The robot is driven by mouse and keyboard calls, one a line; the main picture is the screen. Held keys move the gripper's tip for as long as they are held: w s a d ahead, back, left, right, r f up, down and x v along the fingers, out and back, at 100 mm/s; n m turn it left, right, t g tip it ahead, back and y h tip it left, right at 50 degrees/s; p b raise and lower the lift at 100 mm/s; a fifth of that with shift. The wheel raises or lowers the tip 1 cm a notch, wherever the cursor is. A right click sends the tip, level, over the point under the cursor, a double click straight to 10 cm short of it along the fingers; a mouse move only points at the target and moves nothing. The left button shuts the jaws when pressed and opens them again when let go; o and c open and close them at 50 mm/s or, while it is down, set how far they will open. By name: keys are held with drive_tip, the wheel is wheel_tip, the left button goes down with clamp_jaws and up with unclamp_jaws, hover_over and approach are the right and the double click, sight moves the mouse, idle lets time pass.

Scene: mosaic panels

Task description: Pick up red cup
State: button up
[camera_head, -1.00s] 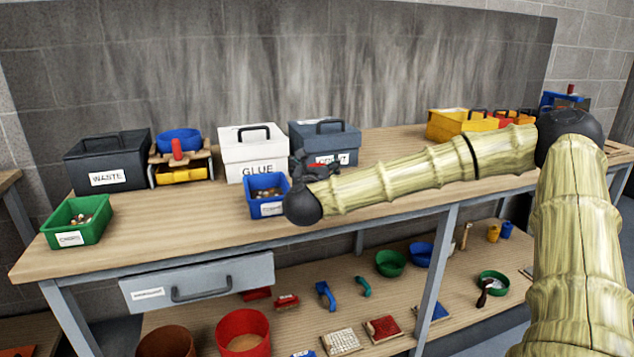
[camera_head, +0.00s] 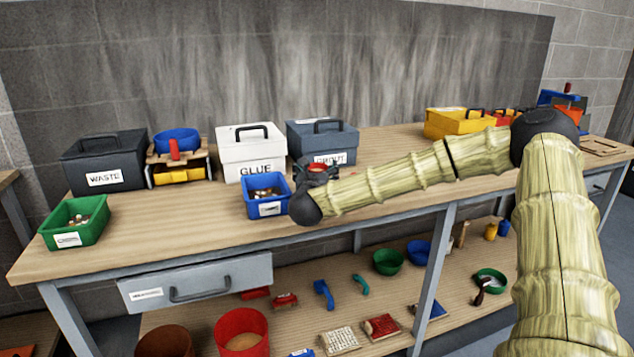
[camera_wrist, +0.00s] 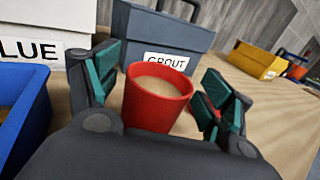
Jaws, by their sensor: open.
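A red cup (camera_wrist: 157,100) with a pale tan content stands upright on the workbench, in front of the grey box labelled GROUT. In the wrist view it sits between the two green-padded fingers of my gripper (camera_wrist: 163,98), which are open on either side of it. I see no clear contact with the fingers. In the head view my gripper (camera_head: 318,172) is at the bench in front of the grey box, and only the red rim of the cup (camera_head: 317,167) shows; the rest is hidden behind my gripper and arm.
A blue bin (camera_head: 267,205) stands close at left of my gripper. The white GLUE box (camera_head: 251,153) and the grey GROUT box (camera_head: 322,137) stand behind. A yellow box (camera_head: 458,124) is farther right. The bench front is bare.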

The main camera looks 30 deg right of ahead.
drive_tip(key=shift+w+d, duration=0.2)
drive_tip(key=c, duration=1.3)
drive_tip(key=shift+r, duration=0.55)
drive_tip(key=s+a+r, duration=0.1)
drive_tip(key=s+a, duration=0.2)
drive_tip(key=s, duration=0.1)
drive_tip(key=s+a+r+b, duration=0.1)
drive_tip(key=s+a, duration=0.2)
drive_tip(key=s, duration=0.2)
drive_tip(key=s+a+r, duration=0.2)
drive_tip(key=s+a, duration=0.1)
drive_tip(key=s, duration=0.1)
drive_tip(key=shift+s, duration=0.15)
